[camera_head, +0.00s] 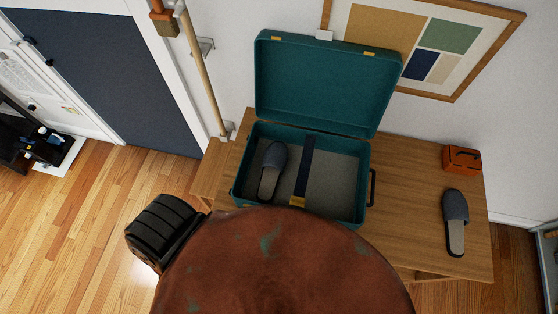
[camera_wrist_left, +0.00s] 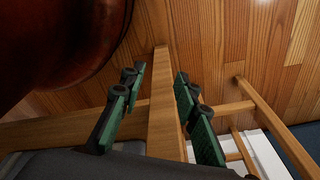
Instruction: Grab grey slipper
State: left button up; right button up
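One grey slipper (camera_head: 273,171) lies in the left part of the open teal suitcase (camera_head: 367,160), which sits on the wooden desk. A second grey slipper (camera_head: 455,222) lies on the desk's right end, toe toward the back. My left gripper (camera_wrist_left: 160,76) shows in the left wrist view with its green-padded fingers apart and nothing held between them. It is over wooden bars and the floor, and no slipper shows there. In the head view a black part of my left arm stands left of the desk; its fingers are hidden. My right gripper is not in view.
A rust-brown rounded surface fills the bottom middle of the head view and hides the desk's front edge. A small orange box (camera_head: 461,159) stands behind the right slipper. The desk top (camera_head: 408,195) is bare between suitcase and right slipper. The suitcase lid (camera_head: 325,85) stands up.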

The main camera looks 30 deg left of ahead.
aim_at(274, 159)
jog(key=u, duration=1.15)
